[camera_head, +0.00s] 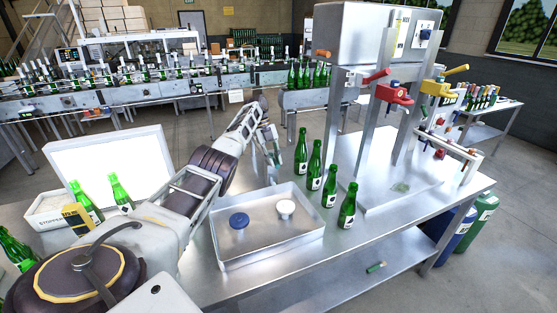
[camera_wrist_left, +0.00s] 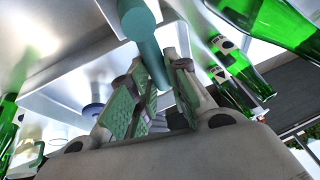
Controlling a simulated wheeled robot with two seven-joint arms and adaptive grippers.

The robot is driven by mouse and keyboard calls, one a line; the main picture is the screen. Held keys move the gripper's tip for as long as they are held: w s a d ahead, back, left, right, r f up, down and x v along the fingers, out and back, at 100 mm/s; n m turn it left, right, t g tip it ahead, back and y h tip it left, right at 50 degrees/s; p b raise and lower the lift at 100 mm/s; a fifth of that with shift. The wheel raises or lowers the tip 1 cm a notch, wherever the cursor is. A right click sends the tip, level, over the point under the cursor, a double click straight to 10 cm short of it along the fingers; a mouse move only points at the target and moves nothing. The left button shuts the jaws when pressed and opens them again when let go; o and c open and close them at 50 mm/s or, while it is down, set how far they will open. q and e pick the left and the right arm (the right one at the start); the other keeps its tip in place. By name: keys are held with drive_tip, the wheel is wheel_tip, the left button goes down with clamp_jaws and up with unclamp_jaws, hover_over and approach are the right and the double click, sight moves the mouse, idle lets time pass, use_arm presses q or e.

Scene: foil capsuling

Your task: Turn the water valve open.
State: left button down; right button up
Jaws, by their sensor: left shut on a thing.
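A steel machine (camera_head: 380,35) at the back right carries a red lever valve (camera_head: 392,93) and a yellow lever valve (camera_head: 441,87). An orange knob (camera_head: 322,53) sticks out at its left. I cannot read which one is the water valve. My left gripper (camera_head: 272,158) is in front and to the left of the machine, apart from these levers, just behind a metal tray (camera_head: 268,262). In the left wrist view its fingers (camera_wrist_left: 165,92) are shut on a teal rod (camera_wrist_left: 150,55) with a rounded, wider end. My right gripper is not in view.
A row of green bottles (camera_head: 347,208) stands between the tray and the machine. The tray holds a blue-topped piece (camera_head: 239,221) and a white one (camera_head: 286,207). A white panel (camera_head: 110,163) stands at left. The table front right of the tray is clear.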

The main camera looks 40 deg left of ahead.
use_arm(q)
drive_tip(key=c, duration=1.4)
unclamp_jaws()
drive_tip(key=shift+o, duration=0.2)
wheel_tip(320, 180, up, 10)
idle(0.6)
